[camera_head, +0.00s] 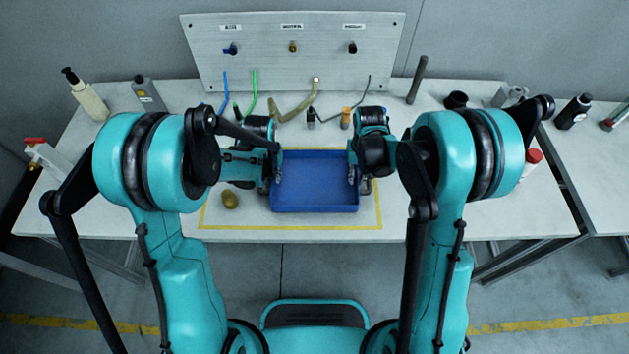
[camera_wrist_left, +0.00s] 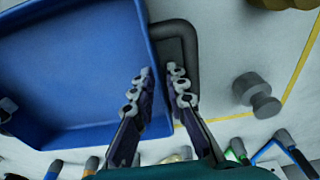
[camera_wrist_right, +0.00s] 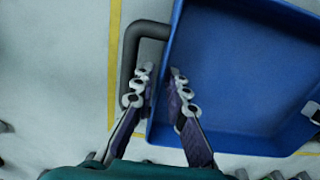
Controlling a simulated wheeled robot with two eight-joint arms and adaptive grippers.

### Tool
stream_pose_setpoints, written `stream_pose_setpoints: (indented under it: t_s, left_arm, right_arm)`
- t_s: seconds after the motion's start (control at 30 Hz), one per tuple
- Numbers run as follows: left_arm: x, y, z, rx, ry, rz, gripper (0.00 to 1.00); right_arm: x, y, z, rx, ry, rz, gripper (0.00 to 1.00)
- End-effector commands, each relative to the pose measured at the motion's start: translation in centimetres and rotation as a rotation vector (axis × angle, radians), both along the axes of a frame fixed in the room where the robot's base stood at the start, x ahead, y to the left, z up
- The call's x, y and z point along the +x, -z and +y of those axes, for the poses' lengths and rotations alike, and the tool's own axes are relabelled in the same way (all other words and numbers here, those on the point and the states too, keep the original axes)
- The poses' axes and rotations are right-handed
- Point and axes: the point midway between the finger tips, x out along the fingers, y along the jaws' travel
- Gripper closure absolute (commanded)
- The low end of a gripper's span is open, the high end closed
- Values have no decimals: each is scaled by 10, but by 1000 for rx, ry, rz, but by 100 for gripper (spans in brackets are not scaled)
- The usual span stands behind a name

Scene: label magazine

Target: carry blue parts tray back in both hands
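The blue parts tray (camera_head: 314,208) sits on the table, its near edge facing me, and it looks empty. A dark loop handle shows on its outer side in the left wrist view (camera_wrist_left: 189,38) and another in the right wrist view (camera_wrist_right: 129,60). My left gripper (camera_wrist_left: 159,78) is at the tray's left side, fingers apart, one over the tray and one over the handle side. My right gripper (camera_wrist_right: 161,75) is at the right side, fingers apart across the tray's wall. Contact with the handles cannot be made out.
A yellow line (camera_head: 290,226) frames the tray's area. A brass-coloured knob (camera_head: 230,199) lies left of the tray. A labelled panel (camera_head: 292,60) stands behind, with several hoses and small parts before it. Bottles (camera_head: 87,97) stand at left; more (camera_head: 573,112) stand at right.

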Motion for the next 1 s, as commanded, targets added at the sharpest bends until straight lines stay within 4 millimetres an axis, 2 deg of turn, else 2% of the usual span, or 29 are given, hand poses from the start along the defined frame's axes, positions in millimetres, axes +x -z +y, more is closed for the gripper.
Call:
stream_pose_setpoints:
  t_s: [0.03, 0.07, 0.1, 0.57, 0.77, 1.0]
  left_arm:
    - [0, 0, 0, 0, 0, 0, 89]
    - [0, 0, 0, 0, 0, 0, 97]
    - [0, 0, 0, 0, 0, 0, 100]
    - [0, -3, 0, 0, 0, 0, 100]
    - [0, -16, 0, 0, 0, 0, 100]
    - [0, -42, 0, 0, 0, 0, 100]
  right_arm:
    - [0, 0, 0, 0, 0, 0, 89]
    - [0, 0, 0, 0, 0, 0, 97]
    - [0, 0, 0, 0, 0, 0, 100]
    - [0, -3, 0, 0, 0, 0, 100]
    - [0, -16, 0, 0, 0, 0, 100]
    - [0, -42, 0, 0, 0, 0, 100]
